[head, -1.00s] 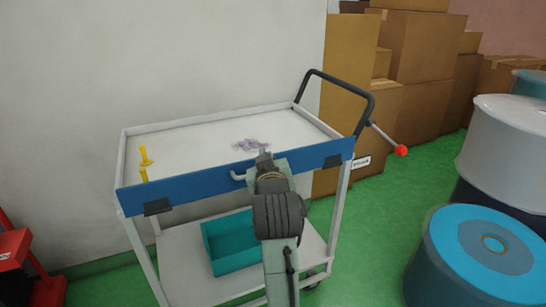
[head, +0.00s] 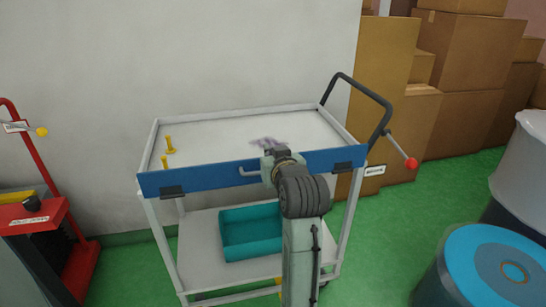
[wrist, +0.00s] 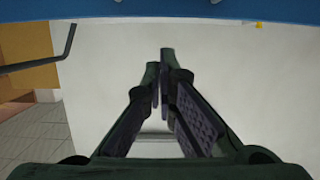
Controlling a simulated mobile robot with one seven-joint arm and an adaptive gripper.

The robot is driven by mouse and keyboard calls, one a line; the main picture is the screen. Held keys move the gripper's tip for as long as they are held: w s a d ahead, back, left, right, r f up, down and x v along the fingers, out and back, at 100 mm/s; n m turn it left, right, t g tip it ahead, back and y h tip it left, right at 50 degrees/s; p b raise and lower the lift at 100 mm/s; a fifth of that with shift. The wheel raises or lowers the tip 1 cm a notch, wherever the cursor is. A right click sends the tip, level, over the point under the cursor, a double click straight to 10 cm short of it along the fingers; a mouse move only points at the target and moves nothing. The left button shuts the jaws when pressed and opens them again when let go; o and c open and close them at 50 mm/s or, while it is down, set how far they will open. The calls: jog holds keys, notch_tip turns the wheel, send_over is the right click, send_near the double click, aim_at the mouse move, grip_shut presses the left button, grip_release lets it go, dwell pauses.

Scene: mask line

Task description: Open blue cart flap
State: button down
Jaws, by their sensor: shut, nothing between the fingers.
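The blue flap (head: 220,178) is a long panel upright along the front top edge of the white cart (head: 180,244), with dark hinges (head: 172,192) at its lower edge. A small grey handle (head: 249,172) sticks out near its middle. My gripper (head: 270,163) is just right of this handle, at the flap's top edge; whether it touches the flap I cannot tell. In the wrist view the fingers (wrist: 161,62) are shut and empty, and the blue flap (wrist: 160,8) crosses the top of the picture. My arm hides part of the flap.
A teal bin (head: 250,238) sits on the lower shelf. A red machine (head: 55,225) is left, blue drums (head: 495,272) right, and cardboard boxes (head: 450,110) behind right. A wall backs the cart.

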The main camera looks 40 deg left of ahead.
jog(key=w+a+f+p, duration=0.1)
jog(key=a+f, duration=0.1)
jog(key=w+a+f+p, duration=0.1)
jog(key=w+a+f, duration=0.1)
jog(key=shift+w, duration=0.15)
jog(key=shift+s+d+f, duration=0.25)
jog(key=shift+d+f, duration=0.1)
jog(key=shift+f, duration=0.2)
jog(key=shift+s+d+f+y+b, duration=0.15)
jog(key=shift+d+f+y+b, duration=0.15)
jog(key=shift+b, duration=0.6)
